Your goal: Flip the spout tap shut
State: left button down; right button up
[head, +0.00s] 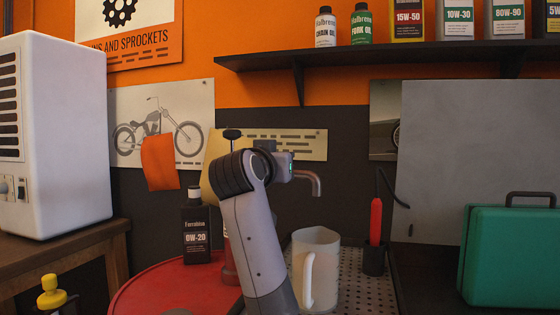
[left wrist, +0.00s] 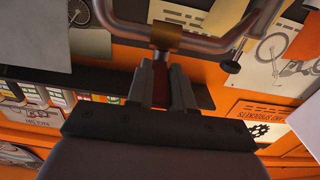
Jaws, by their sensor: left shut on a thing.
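The spout (head: 311,178) is a grey pipe that bends down at its end, right of my left gripper (head: 284,167) in the head view. In the left wrist view the pipe (left wrist: 205,46) crosses the top, with a brass-coloured tap body (left wrist: 166,36) on it. A red tap lever (left wrist: 160,84) lies between the fingers of my left gripper (left wrist: 160,88), which is shut on it. In the head view my wrist hides the lever and the fingertips. A translucent jug (head: 322,262) stands below the spout's end. My right gripper is not in view.
A red drum top (head: 165,290) carries a dark oil bottle (head: 197,238) left of my arm. A perforated tray (head: 362,293) lies under the jug. A red-handled tool (head: 376,220) stands in a black holder, with a green case (head: 510,255) farther right. A shelf (head: 400,52) with bottles hangs above.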

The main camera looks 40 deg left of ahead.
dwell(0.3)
pick_arm(q)
jog(key=c, duration=1)
grip_release()
jog(key=shift+a, duration=0.1)
jog(key=v, duration=0.7)
jog(key=shift+b, duration=0.4)
